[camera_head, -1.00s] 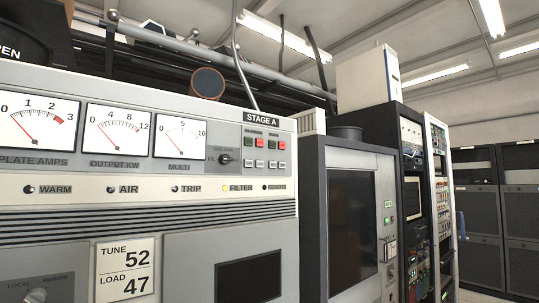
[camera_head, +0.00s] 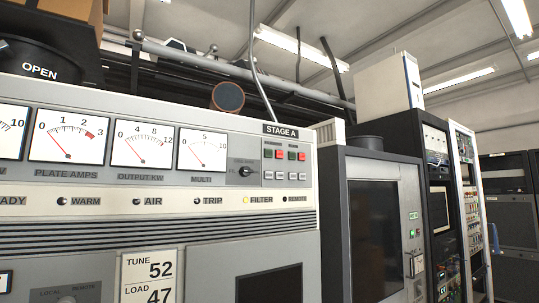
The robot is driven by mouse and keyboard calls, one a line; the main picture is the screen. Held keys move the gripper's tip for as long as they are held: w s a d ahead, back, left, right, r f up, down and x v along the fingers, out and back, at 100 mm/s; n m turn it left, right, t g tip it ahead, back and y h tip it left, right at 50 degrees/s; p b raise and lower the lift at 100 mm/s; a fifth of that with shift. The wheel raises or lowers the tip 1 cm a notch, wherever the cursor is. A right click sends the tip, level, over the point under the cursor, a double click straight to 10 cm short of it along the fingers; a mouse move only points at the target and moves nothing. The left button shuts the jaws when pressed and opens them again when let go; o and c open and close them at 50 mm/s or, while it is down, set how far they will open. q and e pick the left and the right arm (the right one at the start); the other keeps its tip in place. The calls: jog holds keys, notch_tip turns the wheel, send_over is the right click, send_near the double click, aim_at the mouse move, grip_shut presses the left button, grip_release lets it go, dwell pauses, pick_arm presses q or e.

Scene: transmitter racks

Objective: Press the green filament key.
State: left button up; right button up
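The grey Stage A transmitter cabinet (camera_head: 270,219) fills the left and centre of the head view. Under its Stage A label is a small key group. A dark green key (camera_head: 268,154) sits at the left of the top row with a red key (camera_head: 279,155) beside it. A second green key (camera_head: 292,155) and a second red key (camera_head: 301,156) follow to the right. The print by the keys is too small to read, so I cannot tell which green key is filament. Neither of my grippers is in view.
Pale keys (camera_head: 279,176) form a row below. A rotary knob (camera_head: 245,171) is to the left, near the meters (camera_head: 203,150). A dark-fronted cabinet (camera_head: 376,235) and equipment racks (camera_head: 440,200) stand to the right.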

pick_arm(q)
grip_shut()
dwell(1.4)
